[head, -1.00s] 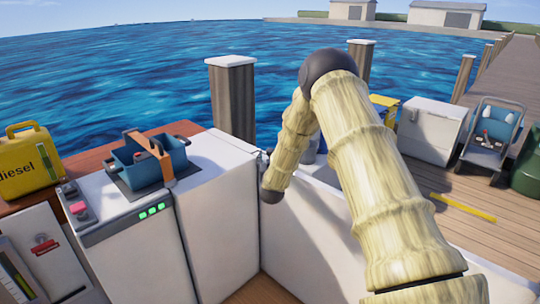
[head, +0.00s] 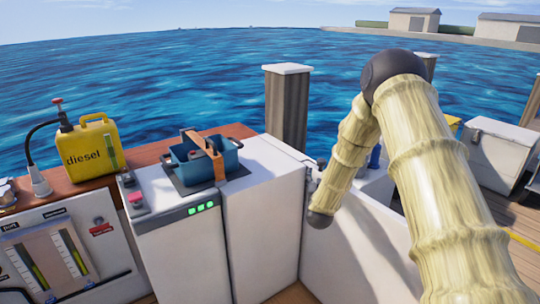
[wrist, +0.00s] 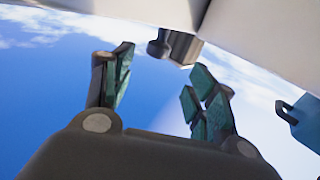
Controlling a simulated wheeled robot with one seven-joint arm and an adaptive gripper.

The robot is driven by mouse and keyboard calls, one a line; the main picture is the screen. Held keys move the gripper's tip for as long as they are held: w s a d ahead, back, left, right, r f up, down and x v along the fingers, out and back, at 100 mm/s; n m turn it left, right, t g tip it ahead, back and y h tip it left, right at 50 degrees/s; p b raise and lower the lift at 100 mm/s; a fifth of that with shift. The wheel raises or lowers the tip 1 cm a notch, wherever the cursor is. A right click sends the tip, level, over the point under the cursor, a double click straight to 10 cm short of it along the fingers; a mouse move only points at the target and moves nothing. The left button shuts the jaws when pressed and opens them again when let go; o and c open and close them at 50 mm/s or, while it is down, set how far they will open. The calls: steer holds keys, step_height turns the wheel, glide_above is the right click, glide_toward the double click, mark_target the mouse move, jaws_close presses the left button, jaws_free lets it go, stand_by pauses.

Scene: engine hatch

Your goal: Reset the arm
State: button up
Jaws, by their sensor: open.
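My arm (head: 440,165) rises from the lower right in the head view, bends at a dark elbow and comes down beside the white cabinet. My gripper is hidden in the head view. In the wrist view my gripper (wrist: 160,85) has its two green-padded fingers spread apart, with nothing between them. A dark fitting (wrist: 175,46) on a white surface shows beyond the fingertips; I cannot tell how far off it is.
A yellow diesel can (head: 90,148) stands left on the wooden ledge. A gauge panel (head: 60,255) is lower left. A post (head: 287,108) stands behind. A white box (head: 497,152) is on the dock.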

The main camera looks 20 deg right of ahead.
steer(key=s+a+f+n+g+y+p, duration=0.2)
steer(key=s+a+f+g+y+p, duration=0.1)
steer(key=s+a+f, duration=0.7)
steer(key=s+a+f+n+g+y+p, duration=0.2)
steer(key=s+a+f+g+y, duration=0.2)
steer(key=s+a+f, duration=0.6)
steer(key=s+a+f+g+p, duration=0.1)
steer(key=s+a+g, duration=0.1)
steer(key=s, duration=1)
steer(key=s+a+f+n+g+y+p, duration=0.1)
steer(key=s+a+f+g+p, duration=0.1)
steer(key=s, duration=1)
steer(key=s+a+f+g+y+p, duration=0.1)
steer(key=s+a+f+g, duration=0.1)
steer(key=s, duration=1)
steer(key=a+g, duration=0.1)
steer(key=g, duration=0.1)
steer(key=shift+s+a+n+g, duration=0.3)
steer(key=shift+s, duration=0.05)
